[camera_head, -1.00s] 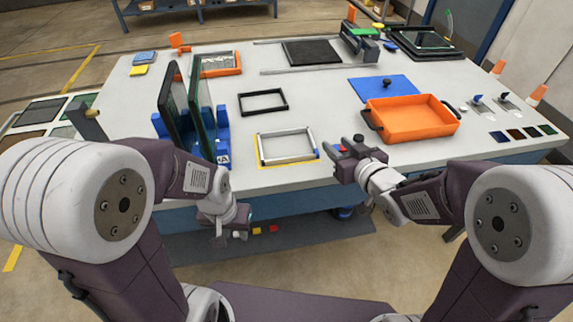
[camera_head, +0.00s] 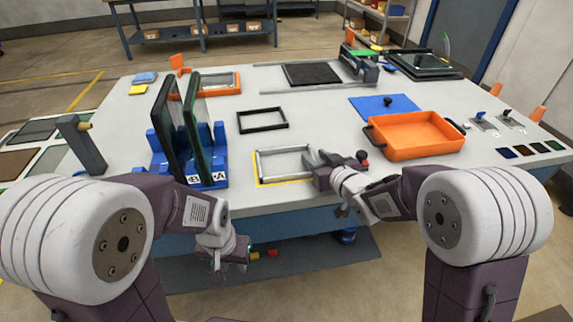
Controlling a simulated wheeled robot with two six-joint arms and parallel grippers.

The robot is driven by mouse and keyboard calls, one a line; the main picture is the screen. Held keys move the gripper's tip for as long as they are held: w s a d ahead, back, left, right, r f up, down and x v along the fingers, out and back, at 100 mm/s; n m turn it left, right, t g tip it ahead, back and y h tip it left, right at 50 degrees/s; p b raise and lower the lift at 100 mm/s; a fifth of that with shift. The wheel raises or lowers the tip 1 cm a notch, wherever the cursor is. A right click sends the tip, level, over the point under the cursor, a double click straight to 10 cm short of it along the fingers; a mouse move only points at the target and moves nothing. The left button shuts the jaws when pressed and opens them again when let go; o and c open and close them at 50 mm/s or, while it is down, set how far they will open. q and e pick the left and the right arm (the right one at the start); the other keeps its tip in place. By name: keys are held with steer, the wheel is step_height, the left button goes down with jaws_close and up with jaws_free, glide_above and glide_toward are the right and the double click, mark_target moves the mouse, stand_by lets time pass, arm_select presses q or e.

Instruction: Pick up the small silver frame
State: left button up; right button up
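The small silver frame (camera_head: 262,165) lies flat on a yellow-outlined spot near the table's front edge. My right gripper (camera_head: 317,158) is at the frame's right side, its fingers spread and overlapping that side in the picture. The right end of the frame is partly hidden by the gripper, and I cannot tell whether they touch. My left gripper (camera_head: 228,262) hangs low in front of the table's front edge, away from the frame; its fingers are too small and dark to read.
A blue rack (camera_head: 216,160) holding dark glass panels stands left of the frame. A black frame (camera_head: 262,119) lies behind it. An orange tray (camera_head: 415,150) is to the right, near a blue mat (camera_head: 368,106). Bare table lies between the black frame and the tray.

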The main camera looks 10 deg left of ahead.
steer(key=shift+w+a+f, duration=0.15)
steer(key=shift+w+a, duration=0.05)
steer(key=shift+w, duration=0.15)
steer(key=shift+s, duration=0.1)
jaws_close()
